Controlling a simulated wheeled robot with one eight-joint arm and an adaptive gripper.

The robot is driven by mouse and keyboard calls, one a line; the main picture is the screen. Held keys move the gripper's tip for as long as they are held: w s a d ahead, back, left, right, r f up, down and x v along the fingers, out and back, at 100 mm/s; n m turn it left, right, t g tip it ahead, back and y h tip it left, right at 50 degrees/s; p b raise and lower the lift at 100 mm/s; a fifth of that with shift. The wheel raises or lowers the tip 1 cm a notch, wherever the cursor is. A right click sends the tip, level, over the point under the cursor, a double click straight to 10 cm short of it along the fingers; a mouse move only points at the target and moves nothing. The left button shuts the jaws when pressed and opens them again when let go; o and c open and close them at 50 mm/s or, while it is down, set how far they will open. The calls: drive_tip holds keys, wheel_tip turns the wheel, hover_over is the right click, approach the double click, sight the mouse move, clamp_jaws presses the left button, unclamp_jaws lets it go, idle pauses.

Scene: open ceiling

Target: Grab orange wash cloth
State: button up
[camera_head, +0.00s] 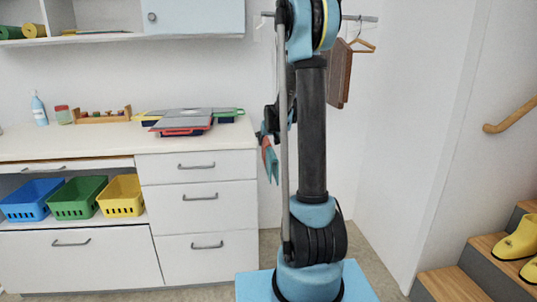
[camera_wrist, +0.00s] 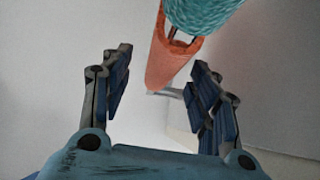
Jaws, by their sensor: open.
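The orange wash cloth (camera_wrist: 168,52) shows in the wrist view as a long orange roll or hanging fold, running from top centre down between my fingers. A teal cloth (camera_wrist: 200,12) lies against its upper end. My gripper (camera_wrist: 160,70) is open, with one blue-padded finger to each side of the orange cloth. I cannot tell how far the cloth is beyond the fingertips; no grip on it shows. In the head view, my arm hides most of this area. A small orange-red and teal patch (camera_head: 269,160) shows left of my arm.
A wall rail (camera_head: 362,18) carries a hanger (camera_head: 361,46) and a brown board-like item (camera_head: 338,76) right of my arm. A white counter (camera_head: 70,146) with drawers stands left, above blue, green and yellow baskets (camera_head: 121,196). Wooden stairs (camera_head: 452,285) with yellow boots (camera_head: 518,240) are right.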

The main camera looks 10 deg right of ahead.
drive_tip(key=shift+a+x, duration=0.2)
drive_tip(key=shift+x, duration=2.05)
drive_tip(key=shift+c, duration=0.6)
drive_tip(key=c, duration=1)
